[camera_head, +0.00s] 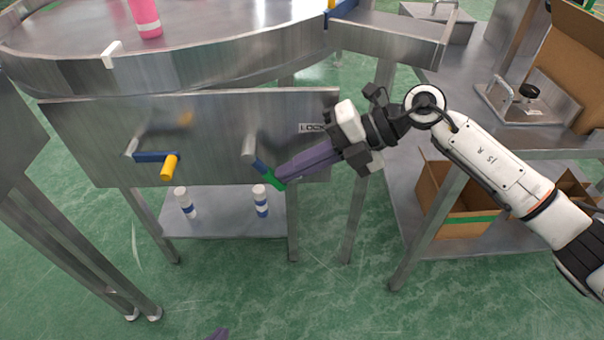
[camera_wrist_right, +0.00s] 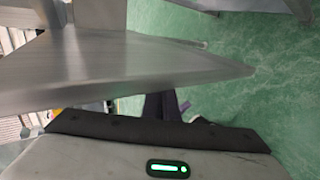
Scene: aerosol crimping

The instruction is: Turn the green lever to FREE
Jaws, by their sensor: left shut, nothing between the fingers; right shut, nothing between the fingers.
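The green lever (camera_head: 270,180) is on the steel front panel (camera_head: 90,130); its blue arm slants down and right from a grey hub. My right gripper (camera_head: 284,178) has its long purple fingers shut, with the tips at the green handle. They appear to touch it, with nothing between them. No FREE label is legible. Only the purple tip of my left gripper (camera_head: 218,334) shows at the bottom edge. In the right wrist view the lever is not visible.
A second lever with a yellow handle (camera_head: 170,167) is further left on the panel. A pink can (camera_head: 146,18) stands on the round table above. Two white-and-blue bottles (camera_head: 185,203) (camera_head: 261,200) stand on the shelf below. Cardboard boxes (camera_head: 455,210) are at the right.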

